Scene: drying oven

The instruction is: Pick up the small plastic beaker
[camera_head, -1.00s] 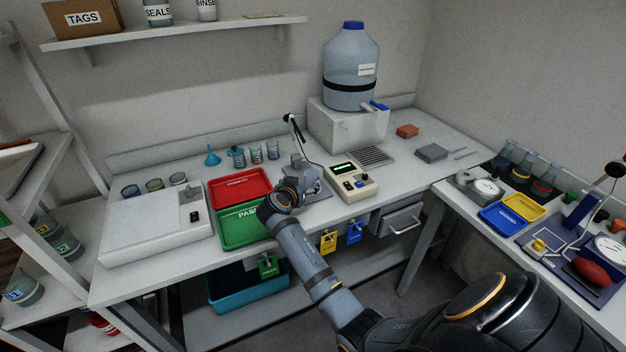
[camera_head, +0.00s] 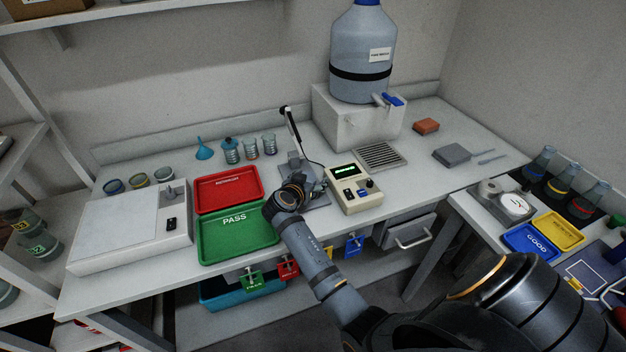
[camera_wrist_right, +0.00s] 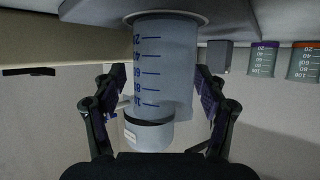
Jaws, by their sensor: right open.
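In the right wrist view, which is upside down, a clear plastic beaker (camera_wrist_right: 160,60) with blue scale marks stands on a round plate (camera_wrist_right: 168,15). My right gripper (camera_wrist_right: 160,90) is open, with one finger on each side of the beaker and visible gaps between. In the head view my right gripper (camera_head: 292,193) is at the bench, beside the grey stand and just left of the meter. The beaker is hidden there behind my wrist. My left gripper is out of view.
A green PASS tray (camera_head: 237,238) and a red tray (camera_head: 228,188) lie left of my wrist. The meter (camera_head: 352,190) is close on its right. A big bottle (camera_head: 362,50) stands on a block behind. Other beakers (camera_wrist_right: 263,60) stand near the back.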

